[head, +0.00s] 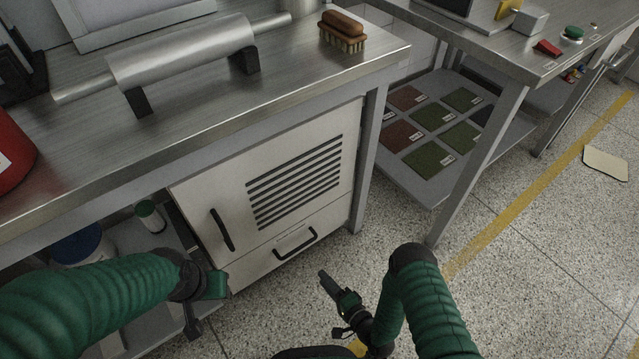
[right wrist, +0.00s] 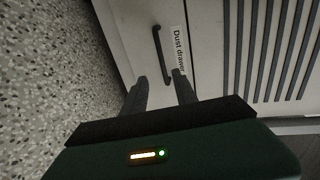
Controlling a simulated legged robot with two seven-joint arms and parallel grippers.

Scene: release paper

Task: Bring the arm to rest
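My right arm (head: 440,310) is green and reaches low over the speckled floor, in front of the cabinet. Its gripper (head: 328,283) points up and left in the head view. In the right wrist view, the two dark fingers of my right gripper (right wrist: 163,90) stand apart with nothing between them. Beyond them is the drawer front with a dark handle (right wrist: 161,55) and a "Dust drawer" label (right wrist: 178,50). My left arm (head: 90,300) comes in at lower left, beside the bench's lower shelf. Its gripper (head: 194,322) hangs partly seen, and its opening is unclear.
A metal bench (head: 300,75) carries a roller (head: 185,50) and a brush (head: 343,32). Below it is a cabinet with a vent (head: 297,183) and shut-looking drawer (head: 285,262). A second bench (head: 500,45) stands right. A beige sheet (head: 606,163) lies on open floor.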

